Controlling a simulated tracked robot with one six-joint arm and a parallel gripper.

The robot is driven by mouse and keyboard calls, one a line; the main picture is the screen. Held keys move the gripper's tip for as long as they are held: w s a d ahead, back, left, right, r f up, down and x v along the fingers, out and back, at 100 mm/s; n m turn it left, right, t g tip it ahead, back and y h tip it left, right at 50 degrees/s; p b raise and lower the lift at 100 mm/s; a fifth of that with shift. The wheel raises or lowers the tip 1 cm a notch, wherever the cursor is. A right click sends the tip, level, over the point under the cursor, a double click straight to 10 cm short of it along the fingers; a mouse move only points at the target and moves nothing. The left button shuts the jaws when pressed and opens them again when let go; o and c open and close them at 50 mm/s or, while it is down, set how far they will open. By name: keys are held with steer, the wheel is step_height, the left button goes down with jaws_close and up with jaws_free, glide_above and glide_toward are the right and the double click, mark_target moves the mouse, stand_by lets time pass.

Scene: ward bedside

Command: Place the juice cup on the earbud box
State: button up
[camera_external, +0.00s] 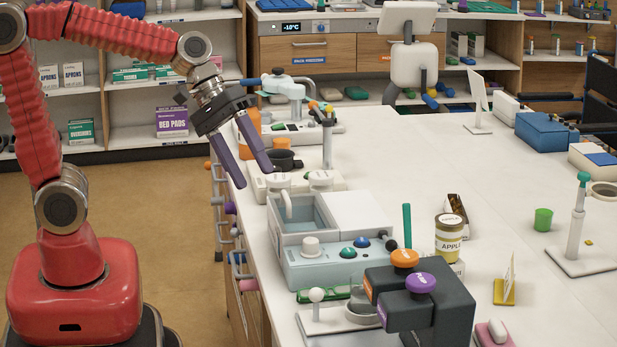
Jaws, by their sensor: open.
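The juice cup (449,238), a yellow and white cup with APPLE on its label and lid, stands upright near the middle of the table. A small white box (458,268) shows low beside or under it; I cannot tell which, nor whether this is the earbud box. No box is clearly readable as the earbud box. My gripper (255,179) is open and empty, its purple fingers pointing down above the table's left edge. It is well to the left of and behind the juice cup.
A grey-blue device with a bin (311,262) stands between my gripper and the cup. A dark block with orange and purple knobs (440,306) stands in front of the cup. A green cup (543,219) is to the right. The white table (385,150) is clear at its back middle.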

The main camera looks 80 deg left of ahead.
steer(key=s+a+f+m+y, duration=0.1)
steer(key=s+a+m+y, duration=0.4)
steer(key=s+a+m, duration=0.3)
steer(key=shift+s+a+f+t, duration=0.15)
steer(key=shift+s+a+t, duration=0.45)
steer(key=shift+s, duration=1.4)
